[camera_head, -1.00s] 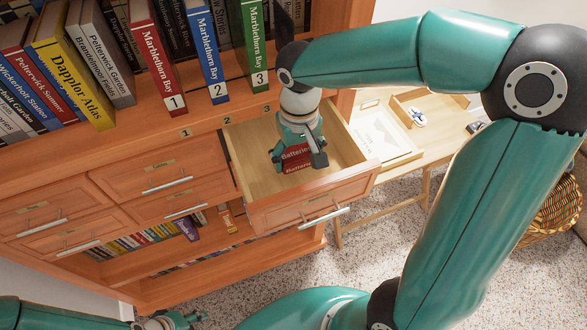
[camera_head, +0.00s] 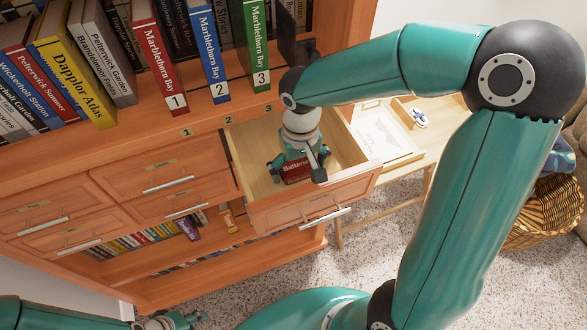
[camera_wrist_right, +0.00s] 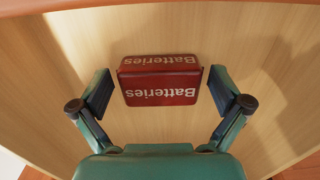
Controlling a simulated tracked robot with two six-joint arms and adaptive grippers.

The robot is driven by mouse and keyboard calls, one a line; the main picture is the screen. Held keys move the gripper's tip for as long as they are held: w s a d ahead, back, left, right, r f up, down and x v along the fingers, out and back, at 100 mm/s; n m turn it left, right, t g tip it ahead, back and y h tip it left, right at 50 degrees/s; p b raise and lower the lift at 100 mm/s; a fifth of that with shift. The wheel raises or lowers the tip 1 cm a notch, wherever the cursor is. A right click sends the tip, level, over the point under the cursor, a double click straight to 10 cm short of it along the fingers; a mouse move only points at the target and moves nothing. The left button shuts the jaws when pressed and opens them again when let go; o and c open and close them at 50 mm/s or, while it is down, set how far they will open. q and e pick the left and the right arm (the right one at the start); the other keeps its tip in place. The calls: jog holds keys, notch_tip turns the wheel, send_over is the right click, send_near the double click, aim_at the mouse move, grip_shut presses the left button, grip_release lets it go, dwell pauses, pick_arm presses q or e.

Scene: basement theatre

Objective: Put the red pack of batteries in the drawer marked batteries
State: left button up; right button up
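The red pack of batteries (camera_head: 296,173), lettered "Batteries", is inside the pulled-out wooden drawer (camera_head: 275,213). In the right wrist view the pack (camera_wrist_right: 160,80) appears to rest on the pale drawer floor. My right gripper (camera_head: 298,168) reaches down into the drawer over the pack and partly hides it in the head view. Its fingers stand on either side of the pack, with a visible gap at each side. The drawer's label cannot be read here. My left gripper (camera_head: 178,321) is at the bottom left edge, cut off and away from the drawers.
Closed drawers (camera_head: 165,180) with bar handles lie left of the open one. Books (camera_head: 160,60) stand on the shelf above, marked 1, 2 and 3. A side table (camera_head: 405,170) with a tray (camera_head: 425,108) is to the right. A wicker basket (camera_head: 545,215) stands on the carpet.

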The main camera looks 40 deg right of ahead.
aim_at(300, 168)
jog(key=shift+r, duration=0.15)
notch_tip(300, 168, up, 12)
dwell(0.6)
jog(key=shift+s, duration=0.1)
